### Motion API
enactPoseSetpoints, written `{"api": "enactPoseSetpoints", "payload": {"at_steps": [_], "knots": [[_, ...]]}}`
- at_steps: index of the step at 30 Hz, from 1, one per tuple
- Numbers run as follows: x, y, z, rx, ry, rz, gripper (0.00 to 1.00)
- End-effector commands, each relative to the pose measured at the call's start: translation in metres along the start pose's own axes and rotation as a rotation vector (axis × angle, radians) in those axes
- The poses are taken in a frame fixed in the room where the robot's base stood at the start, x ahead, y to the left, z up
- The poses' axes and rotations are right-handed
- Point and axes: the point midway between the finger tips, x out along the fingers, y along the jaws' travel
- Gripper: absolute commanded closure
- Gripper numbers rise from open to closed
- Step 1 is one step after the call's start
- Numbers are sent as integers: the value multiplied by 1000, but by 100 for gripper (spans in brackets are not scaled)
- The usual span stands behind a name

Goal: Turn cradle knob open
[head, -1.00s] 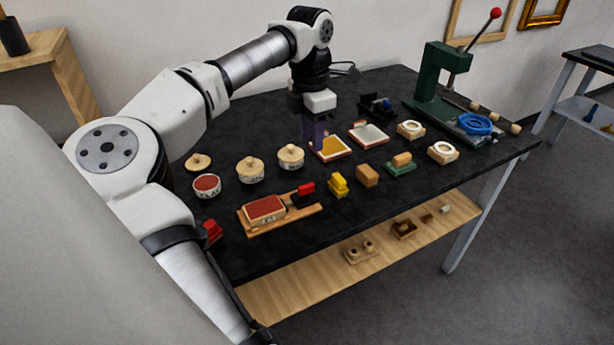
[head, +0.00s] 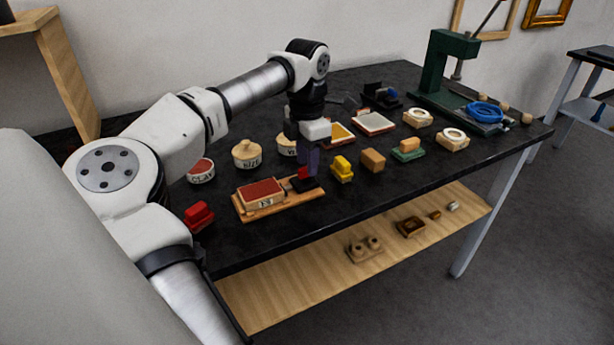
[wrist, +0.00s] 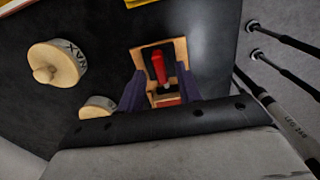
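The cradle (head: 237,207) is a wooden board on the black table, with a red-topped block (head: 261,193) on its left part. A red knob (head: 303,173) on a dark base sits at its right end. The knob also shows in the wrist view (wrist: 159,68) as an elongated red handle. My gripper (head: 308,163) is down at the knob, pointing downward. In the wrist view its purple fingers (wrist: 161,87) stand apart, one on each side of the knob's line, with visible gaps. Whether the fingertips reach the knob's height I cannot tell.
Labelled jars (head: 247,155) stand behind the cradle. A yellow block (head: 343,169) and a tan block (head: 373,160) stand to its right. A red block (head: 199,216) lies to its left. A green press (head: 440,75) stands at the back right.

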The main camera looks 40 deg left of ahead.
Motion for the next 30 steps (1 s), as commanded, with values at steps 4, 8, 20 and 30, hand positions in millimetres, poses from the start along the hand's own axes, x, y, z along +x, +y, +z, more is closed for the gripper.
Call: {"api": "enactPoseSetpoints", "payload": {"at_steps": [4, 8, 20, 30], "knots": [[16, 0, 0, 0, 0, 0, 65], [17, 0, 0, 0, 0, 0, 65], [16, 0, 0, 0, 0, 0, 96], [16, 0, 0, 18, 0, -1, 100]]}}
